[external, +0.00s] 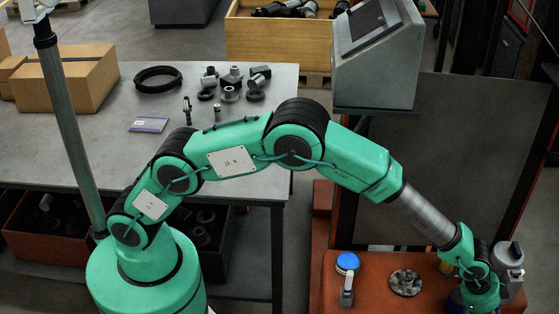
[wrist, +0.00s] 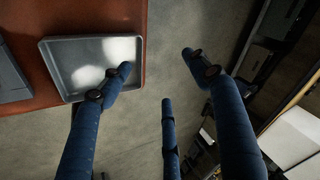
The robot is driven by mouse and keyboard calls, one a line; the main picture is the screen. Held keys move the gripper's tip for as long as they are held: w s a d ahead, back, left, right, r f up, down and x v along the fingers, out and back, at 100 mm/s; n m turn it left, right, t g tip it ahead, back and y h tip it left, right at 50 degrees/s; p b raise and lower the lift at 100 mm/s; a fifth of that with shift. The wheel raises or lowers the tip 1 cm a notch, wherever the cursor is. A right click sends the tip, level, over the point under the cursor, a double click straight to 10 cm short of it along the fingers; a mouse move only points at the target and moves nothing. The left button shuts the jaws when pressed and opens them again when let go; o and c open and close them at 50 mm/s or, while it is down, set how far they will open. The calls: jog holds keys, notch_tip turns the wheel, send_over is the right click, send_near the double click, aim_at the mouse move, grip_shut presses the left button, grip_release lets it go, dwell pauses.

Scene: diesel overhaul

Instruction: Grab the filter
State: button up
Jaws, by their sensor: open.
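I cannot tell for sure which object is the filter. A grey canister-like part (external: 508,255) stands at the right of the red-orange surface, beside my wrist. A round part with a blue top (external: 347,262) sits at the left of that surface. In the wrist view, my gripper (wrist: 158,76) has its blue fingers spread apart with nothing between them. One fingertip overlaps the corner of a shallow grey tray (wrist: 62,85); the others are seen against the floor. In the external view my gripper's fingers are hidden or cut off at the lower right.
A grey, speckled round part (external: 405,282) and a grey handled piece (external: 347,290) lie on the red-orange surface (external: 375,300). A grey console (external: 380,70) stands behind. A workbench (external: 70,150) with cartons (external: 85,75) and several metal parts is at left.

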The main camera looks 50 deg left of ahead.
jog(key=w+a+r+m+g+y, duration=0.1)
jog(key=w+a+m, duration=0.2)
jog(key=w+a, duration=0.4)
jog(key=w+a+r+m+y+b, duration=0.1)
jog(key=w+a+m, duration=0.3)
jog(key=w+a, duration=0.3)
jog(key=w+a+r+m+g+y, duration=0.1)
jog(key=w+a+r+m, duration=0.1)
jog(key=w+a+m, duration=0.2)
jog(key=shift+w+a+g+y+b, duration=0.15)
jog(key=shift+w+a, duration=0.35)
jog(key=shift+a, duration=0.55)
jog(key=shift+w+a+g+y+b, duration=0.1)
jog(key=shift+w+a, duration=0.4)
jog(key=shift+a, duration=0.55)
jog(key=shift+w+a+g+y+b, duration=0.15)
jog(key=shift+w+a, duration=0.35)
jog(key=shift+a, duration=0.55)
jog(key=shift+s+a+r+m, duration=0.2)
jog(key=shift+a+r+m, duration=0.1)
jog(key=shift+r, duration=0.1)
jog(key=shift+f+b, duration=0.75)
jog(key=shift+f, duration=3.55)
